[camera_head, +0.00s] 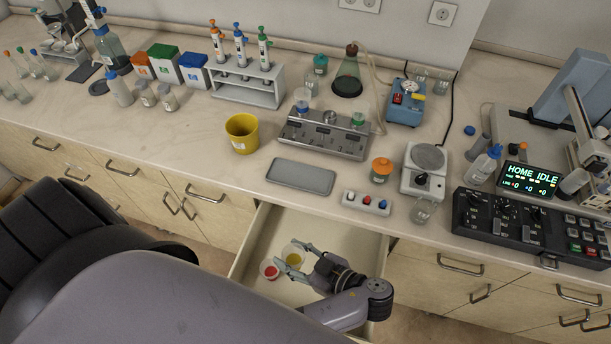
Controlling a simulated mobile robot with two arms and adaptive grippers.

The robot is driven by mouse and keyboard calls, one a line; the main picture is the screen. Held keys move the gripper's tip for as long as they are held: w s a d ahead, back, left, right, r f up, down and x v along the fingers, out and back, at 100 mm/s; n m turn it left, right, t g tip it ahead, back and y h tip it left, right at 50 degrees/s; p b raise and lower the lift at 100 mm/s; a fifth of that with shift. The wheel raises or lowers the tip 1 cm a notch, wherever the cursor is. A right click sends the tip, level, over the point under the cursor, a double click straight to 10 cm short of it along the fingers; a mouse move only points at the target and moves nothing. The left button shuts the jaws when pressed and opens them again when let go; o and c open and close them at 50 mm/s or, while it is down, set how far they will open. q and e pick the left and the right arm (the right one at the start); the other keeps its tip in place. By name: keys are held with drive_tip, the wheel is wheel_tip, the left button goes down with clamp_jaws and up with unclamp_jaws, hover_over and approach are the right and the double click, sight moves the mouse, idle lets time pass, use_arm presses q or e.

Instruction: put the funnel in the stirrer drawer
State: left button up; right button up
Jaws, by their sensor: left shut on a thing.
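An open drawer (345,237) stands out from the counter front at the centre. My left gripper (291,257) is inside its outline, pointing left. It is shut on a small round piece with a pale rim and yellow inside (293,258). This may be the funnel, but its shape below the rim is hidden. I cannot tell whether it touches the drawer floor. A small round piece with a red inside (269,270) is just left of the fingers, at the drawer's left side. My right gripper is not in view.
The drawer's right side is bare. Above it on the counter are a grey tray (302,177), a switch box (366,203), an orange-lidded jar (381,170) and a round-plated device (425,165). A yellow cup (242,133) stands further left. Closed drawers flank the open one.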

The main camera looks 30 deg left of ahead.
use_arm(q)
wheel_tip(320, 180, down, 19)
drive_tip(key=b, duration=1.1)
drive_tip(key=shift+w+r, duration=0.15)
drive_tip(key=shift+r, duration=0.1)
drive_tip(key=o, duration=1.2)
drive_tip(key=shift+c, duration=0.2)
drive_tip(key=shift+w+a, duration=0.1)
